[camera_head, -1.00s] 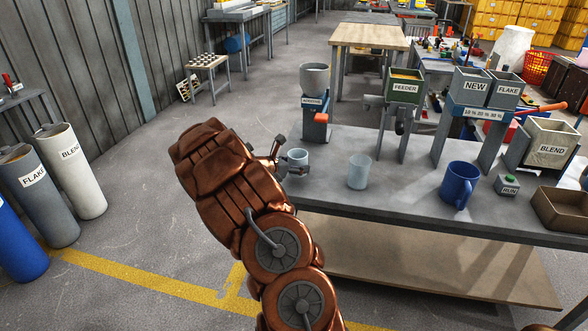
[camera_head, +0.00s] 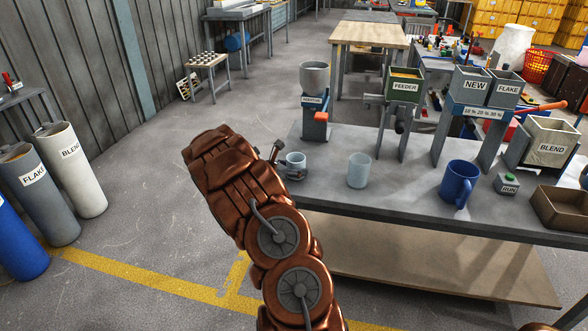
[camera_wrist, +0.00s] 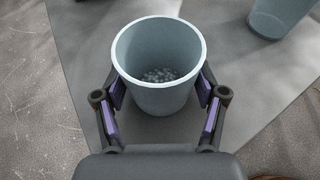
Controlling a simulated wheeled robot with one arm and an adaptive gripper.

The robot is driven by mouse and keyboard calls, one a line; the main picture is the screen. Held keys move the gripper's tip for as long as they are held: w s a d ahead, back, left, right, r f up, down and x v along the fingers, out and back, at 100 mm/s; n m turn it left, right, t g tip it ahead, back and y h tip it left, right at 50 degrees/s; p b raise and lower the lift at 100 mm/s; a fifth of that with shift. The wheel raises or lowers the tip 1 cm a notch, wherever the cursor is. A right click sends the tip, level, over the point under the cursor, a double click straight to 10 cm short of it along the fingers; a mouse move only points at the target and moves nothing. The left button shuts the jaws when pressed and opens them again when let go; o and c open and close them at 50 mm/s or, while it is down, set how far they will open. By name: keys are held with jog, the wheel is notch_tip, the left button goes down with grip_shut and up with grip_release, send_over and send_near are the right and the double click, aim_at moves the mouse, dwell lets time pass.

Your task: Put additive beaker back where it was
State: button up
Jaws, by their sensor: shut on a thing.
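My gripper (camera_wrist: 161,92) is shut around a pale blue beaker (camera_wrist: 158,50), with a finger on each side of it. The beaker is upright and has some grey granules in its bottom. In the head view the held beaker (camera_head: 296,161) is at the left end of the grey bench, in front of the additive stand (camera_head: 314,115). I cannot tell whether its base touches the bench top. A second pale blue beaker (camera_head: 359,171) stands to its right, and part of it shows in the wrist view (camera_wrist: 278,16). My arm partly hides the gripper in the head view.
The grey bench (camera_head: 405,197) also carries a blue mug (camera_head: 459,183), the feeder (camera_head: 404,90), a RUN button box (camera_head: 508,184), a blend bin (camera_head: 549,143) and a brown tray (camera_head: 562,211). Bare bench top lies between the second beaker and the mug.

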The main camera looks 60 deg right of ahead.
jog(key=o, duration=1.5)
jog(key=shift+f, duration=0.1)
jog(key=shift+o, duration=0.2)
